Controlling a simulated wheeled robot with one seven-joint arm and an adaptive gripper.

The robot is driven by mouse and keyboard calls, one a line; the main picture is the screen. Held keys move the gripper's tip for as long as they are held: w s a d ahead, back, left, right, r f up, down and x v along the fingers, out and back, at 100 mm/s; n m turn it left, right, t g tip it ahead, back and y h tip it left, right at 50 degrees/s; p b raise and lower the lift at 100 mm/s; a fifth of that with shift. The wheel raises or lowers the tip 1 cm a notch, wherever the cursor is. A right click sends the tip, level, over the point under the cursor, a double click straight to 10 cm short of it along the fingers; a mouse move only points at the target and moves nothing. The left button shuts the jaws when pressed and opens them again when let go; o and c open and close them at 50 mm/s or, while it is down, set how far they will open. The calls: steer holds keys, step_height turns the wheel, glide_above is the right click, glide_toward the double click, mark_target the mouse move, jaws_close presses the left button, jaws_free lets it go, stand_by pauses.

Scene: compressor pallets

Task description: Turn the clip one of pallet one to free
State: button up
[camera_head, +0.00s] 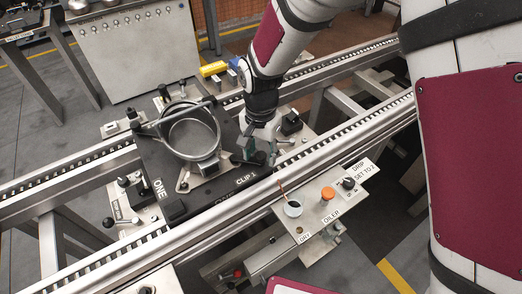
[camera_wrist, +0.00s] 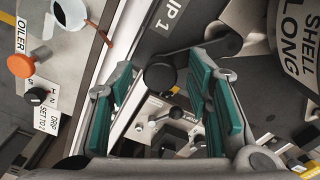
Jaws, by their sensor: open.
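Pallet one (camera_head: 212,189) is a dark plate marked ONE, on the rail conveyor, with a round metal housing (camera_head: 190,135) on it. Clip one (camera_wrist: 222,41) is a black lever beside the CLIP 1 label; its round end lies toward my fingertips in the wrist view. In the head view the label (camera_head: 246,181) shows at the pallet's right part, and my gripper partly hides the clip. My gripper (camera_head: 258,150) is low over that corner. In the wrist view my gripper (camera_wrist: 165,78) is open, its green-padded fingers on either side of the clip's round end. Contact cannot be told.
A part marked SHELL LONG (camera_wrist: 303,40) is close to my right finger in the wrist view. A metal cabinet (camera_head: 135,50) stands behind.

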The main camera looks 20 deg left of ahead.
jaws_close()
steer(key=m+p, duration=0.3)
steer(key=m, duration=0.1)
steer(key=shift+s+r+m+p, duration=0.1)
steer(key=shift+r+m+p, duration=0.05)
steer(key=shift+m+p, duration=1.85)
steer(key=shift+m, duration=0.7)
jaws_free()
